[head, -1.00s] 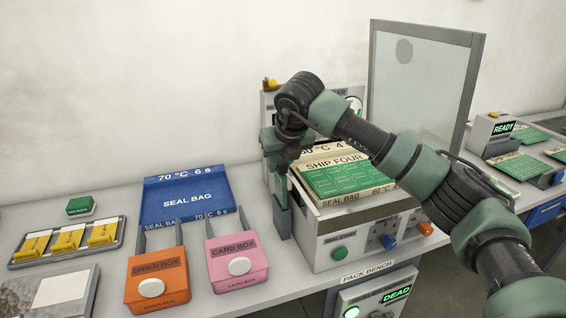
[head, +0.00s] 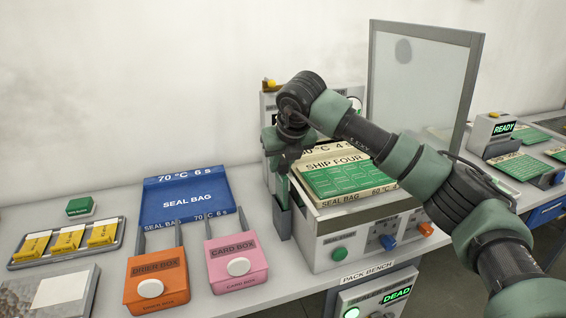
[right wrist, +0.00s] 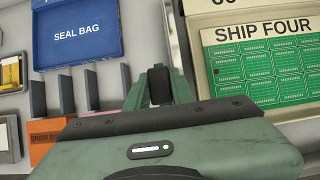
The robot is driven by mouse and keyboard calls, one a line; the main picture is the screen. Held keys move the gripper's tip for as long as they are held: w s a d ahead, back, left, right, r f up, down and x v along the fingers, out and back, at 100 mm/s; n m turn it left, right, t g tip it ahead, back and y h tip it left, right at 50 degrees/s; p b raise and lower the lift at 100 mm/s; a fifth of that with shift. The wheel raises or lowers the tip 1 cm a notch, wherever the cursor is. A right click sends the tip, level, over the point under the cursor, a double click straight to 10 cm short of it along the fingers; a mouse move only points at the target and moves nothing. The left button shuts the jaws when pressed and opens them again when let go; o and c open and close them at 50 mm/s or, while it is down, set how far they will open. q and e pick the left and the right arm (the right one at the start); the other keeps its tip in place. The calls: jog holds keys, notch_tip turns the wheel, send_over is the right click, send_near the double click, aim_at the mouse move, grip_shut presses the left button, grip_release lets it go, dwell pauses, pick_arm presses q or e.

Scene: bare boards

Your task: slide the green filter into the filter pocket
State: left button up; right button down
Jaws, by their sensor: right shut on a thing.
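My right gripper (head: 281,162) hangs at the left side of the sealer machine (head: 322,240), with its fingers pointing down. In the right wrist view it is shut around a dark piece (right wrist: 158,85), which I take as the grip of the green filter; its green body is hard to tell from my green fingers. A narrow grey upright holder (head: 281,219), which looks like the filter pocket, stands just below the gripper against the machine's left side. Its opening is partly hidden by the gripper. My left gripper is not in view.
A SHIP FOUR card (head: 345,177) lies on the machine's top. A blue SEAL BAG tray (head: 190,197), an orange box (head: 157,279) and a pink box (head: 237,262) stand to the left. A clear panel (head: 415,85) rises behind the arm.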

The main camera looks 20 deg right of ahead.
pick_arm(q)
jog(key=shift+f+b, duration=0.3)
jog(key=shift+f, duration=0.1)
pick_arm(e)
jog(key=shift+d+f, duration=0.1)
jog(key=shift+f, duration=0.3)
